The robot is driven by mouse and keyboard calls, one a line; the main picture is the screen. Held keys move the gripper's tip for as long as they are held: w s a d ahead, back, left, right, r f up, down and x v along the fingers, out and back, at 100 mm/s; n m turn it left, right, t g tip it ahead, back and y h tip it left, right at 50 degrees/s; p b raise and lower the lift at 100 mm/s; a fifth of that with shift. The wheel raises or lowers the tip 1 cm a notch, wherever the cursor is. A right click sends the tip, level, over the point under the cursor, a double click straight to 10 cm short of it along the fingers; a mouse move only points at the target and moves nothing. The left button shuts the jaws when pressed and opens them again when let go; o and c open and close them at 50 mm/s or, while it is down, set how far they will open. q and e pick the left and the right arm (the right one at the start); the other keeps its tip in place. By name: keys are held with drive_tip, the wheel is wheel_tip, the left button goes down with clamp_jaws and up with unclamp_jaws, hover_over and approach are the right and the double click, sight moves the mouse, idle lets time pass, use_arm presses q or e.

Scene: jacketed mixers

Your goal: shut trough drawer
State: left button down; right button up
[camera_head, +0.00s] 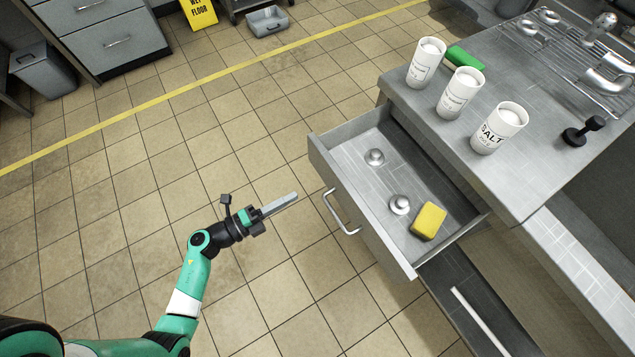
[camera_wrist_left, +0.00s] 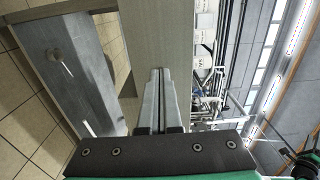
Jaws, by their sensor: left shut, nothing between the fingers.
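The trough drawer (camera_head: 345,190) is a grey metal drawer that stands pulled out from the steel counter. Its front carries a bar handle (camera_head: 338,212). Inside lie two round metal pieces (camera_head: 375,157) (camera_head: 399,204) and a yellow sponge (camera_head: 429,220). My left gripper (camera_head: 294,197) is shut and empty, a short way left of the drawer front, apart from it in the head view.
Three white canisters (camera_head: 426,63) (camera_head: 460,93) (camera_head: 499,129), a green block (camera_head: 464,57) and a black tool (camera_head: 582,130) stand on the counter (camera_head: 540,130). The tiled floor (camera_head: 120,220) is open on the left.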

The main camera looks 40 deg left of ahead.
sight(328, 177)
use_arm(q)
drive_tip(key=b+x, duration=0.2)
drive_tip(key=x, duration=0.6)
drive_tip(key=shift+w+f+b, duration=0.1)
drive_tip(key=shift+b, duration=0.25)
drive_tip(key=shift+w+d, duration=0.1)
drive_tip(key=shift+w, duration=0.35)
drive_tip(key=shift+w, duration=0.1)
